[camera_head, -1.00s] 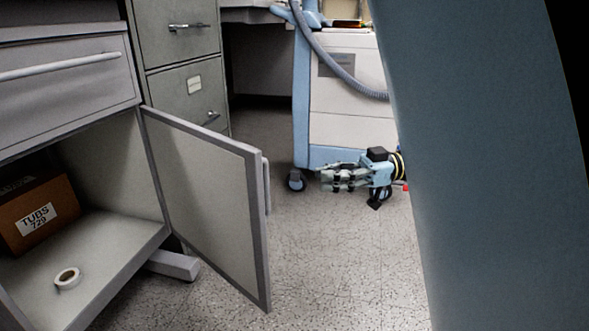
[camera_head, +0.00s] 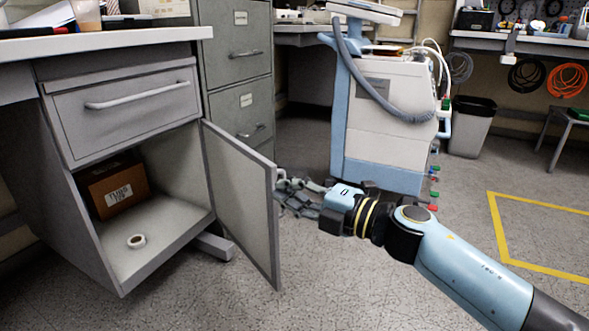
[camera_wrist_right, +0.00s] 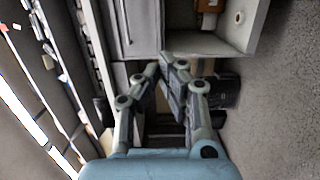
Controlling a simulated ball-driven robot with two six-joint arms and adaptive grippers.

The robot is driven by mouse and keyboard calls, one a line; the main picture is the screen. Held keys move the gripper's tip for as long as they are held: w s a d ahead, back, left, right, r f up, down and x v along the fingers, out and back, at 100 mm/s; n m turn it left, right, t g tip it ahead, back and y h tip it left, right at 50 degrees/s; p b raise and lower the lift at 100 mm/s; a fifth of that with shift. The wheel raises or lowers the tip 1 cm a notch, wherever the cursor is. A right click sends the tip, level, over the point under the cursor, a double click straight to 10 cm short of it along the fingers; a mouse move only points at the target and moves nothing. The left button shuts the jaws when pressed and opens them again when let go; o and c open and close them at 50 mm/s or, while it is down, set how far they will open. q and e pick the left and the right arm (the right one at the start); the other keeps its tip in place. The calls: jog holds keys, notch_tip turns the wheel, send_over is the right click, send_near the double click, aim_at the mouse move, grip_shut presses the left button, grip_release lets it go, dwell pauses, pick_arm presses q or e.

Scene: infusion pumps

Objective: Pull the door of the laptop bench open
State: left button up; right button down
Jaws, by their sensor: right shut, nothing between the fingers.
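In the head view the door (camera_head: 243,207) of the laptop bench (camera_head: 122,120) stands wide open, swung out to the right of its lower compartment. Its handle side faces away, and my fingers overlap the view of its free edge. My right gripper (camera_head: 284,192) is shut and empty beside that edge, on the door's outer side; I cannot tell if it touches the door. In the right wrist view the closed fingers (camera_wrist_right: 165,70) point toward the bench, whose open compartment (camera_wrist_right: 205,43) shows above them. My left gripper is not in view.
A cardboard box (camera_head: 114,187) and a white tape roll (camera_head: 136,241) are inside the compartment. A grey filing cabinet (camera_head: 237,70) stands behind the door. A white and blue cart (camera_head: 385,120) stands behind my right gripper. Floor in front is clear.

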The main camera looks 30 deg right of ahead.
aim_at(266, 171)
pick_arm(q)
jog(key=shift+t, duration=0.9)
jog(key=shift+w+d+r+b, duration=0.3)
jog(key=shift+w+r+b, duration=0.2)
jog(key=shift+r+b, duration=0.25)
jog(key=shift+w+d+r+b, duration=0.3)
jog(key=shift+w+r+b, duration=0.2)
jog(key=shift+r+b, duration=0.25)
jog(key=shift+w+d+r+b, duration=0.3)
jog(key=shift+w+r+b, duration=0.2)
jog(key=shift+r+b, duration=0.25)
pick_arm(e)
jog(key=shift+w+a+f, duration=0.1)
jog(key=shift+w+a, duration=0.05)
jog(key=shift+w, duration=1.35)
jog(key=shift+w+a+r, duration=0.1)
jog(key=shift+w+a, duration=0.1)
jog(key=shift+w, duration=1.35)
jog(key=shift+w+a+f, duration=0.1)
jog(key=shift+w+a, duration=0.05)
jog(key=shift+w, duration=1.35)
